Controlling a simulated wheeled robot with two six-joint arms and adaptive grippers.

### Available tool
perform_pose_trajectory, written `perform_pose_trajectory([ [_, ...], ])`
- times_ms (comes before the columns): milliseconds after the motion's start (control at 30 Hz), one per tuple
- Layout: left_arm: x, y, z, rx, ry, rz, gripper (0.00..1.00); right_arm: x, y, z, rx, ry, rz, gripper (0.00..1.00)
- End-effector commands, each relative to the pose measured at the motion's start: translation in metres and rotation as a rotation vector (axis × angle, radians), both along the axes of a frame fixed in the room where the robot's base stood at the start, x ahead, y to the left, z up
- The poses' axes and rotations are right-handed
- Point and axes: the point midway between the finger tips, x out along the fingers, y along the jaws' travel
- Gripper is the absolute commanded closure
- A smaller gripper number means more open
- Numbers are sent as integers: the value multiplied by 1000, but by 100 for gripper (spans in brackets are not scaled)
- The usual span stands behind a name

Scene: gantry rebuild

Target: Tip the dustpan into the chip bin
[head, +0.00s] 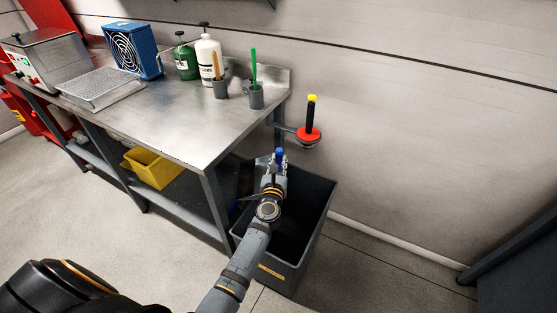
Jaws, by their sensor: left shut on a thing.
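The chip bin (321,210) is a tall dark grey open bin with a small orange label, standing on the floor at the right end of the bench. My left arm reaches over its near side. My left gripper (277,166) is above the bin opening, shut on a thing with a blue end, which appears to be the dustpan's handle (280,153). The dustpan's pan is mostly hidden behind my gripper and against the dark bin, so I cannot tell its tilt or whether chips are in it. My right gripper is out of view.
A steel bench (190,130) carries a blue fan unit (134,50), a wire basket (100,88), bottles and brush cups. A yellow crate (152,168) sits on its lower shelf. A red-and-black wall-mounted tool (309,130) is just beyond the bin. Floor right of the bin is clear.

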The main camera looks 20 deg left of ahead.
Motion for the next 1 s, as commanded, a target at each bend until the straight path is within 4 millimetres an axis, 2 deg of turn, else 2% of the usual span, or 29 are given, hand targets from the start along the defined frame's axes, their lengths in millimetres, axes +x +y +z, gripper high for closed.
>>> perform_pose_trajectory([
  [100, 2, 1, 21, -2, -16, 1, 100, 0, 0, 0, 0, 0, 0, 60],
  [133, 1, 0, 23, 0, -14, 0, 100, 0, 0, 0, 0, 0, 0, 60],
  [300, 2, 0, 5, 3, -8, 0, 100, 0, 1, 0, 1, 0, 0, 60],
  [767, 1, 0, 7, 2, -11, -1, 100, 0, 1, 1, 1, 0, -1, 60],
  [1000, -18, -11, 20, -1, -10, -44, 100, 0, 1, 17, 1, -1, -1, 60],
])
